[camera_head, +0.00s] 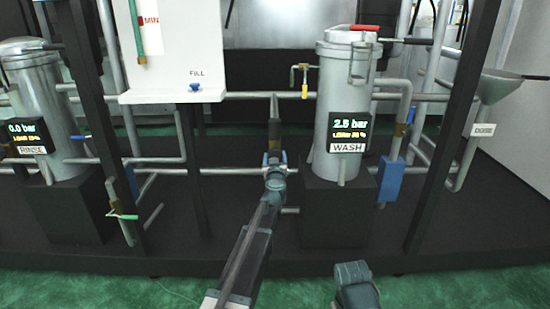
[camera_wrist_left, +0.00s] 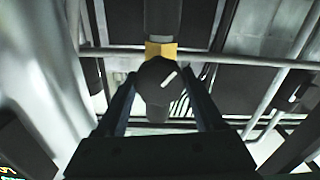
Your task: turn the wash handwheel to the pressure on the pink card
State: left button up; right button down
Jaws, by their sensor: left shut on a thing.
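The wash vessel (camera_head: 342,110) is a grey metal cylinder with a display (camera_head: 348,126) reading 2.5 bar above a WASH label (camera_head: 347,147). A smaller yellow line on the display is too small to read surely. My left gripper (camera_head: 274,102) is raised just left of the vessel. In the left wrist view, my left gripper (camera_wrist_left: 160,88) is shut on a dark round handwheel (camera_wrist_left: 157,75) with a white mark at its upper right. A yellow valve body (camera_wrist_left: 161,49) sits behind it. In the head view the gripper hides the handwheel. I see no pink card.
The rinse vessel (camera_head: 42,110) at the left reads 0.0 bar. A white tank (camera_head: 175,50) with a FILL label stands between them. Pipes (camera_head: 230,171) and dark posts (camera_head: 455,120) surround my left arm.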

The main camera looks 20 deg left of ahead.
pick_arm(q)
jog(key=n, duration=0.5)
jog(key=shift+n, duration=0.3)
jog(key=n, duration=0.9)
jog(key=shift+n, duration=0.4)
jog(key=n, duration=0.4)
jog(key=shift+n, duration=0.3)
jog(key=o, duration=1.4)
jog(key=shift+s, duration=0.1)
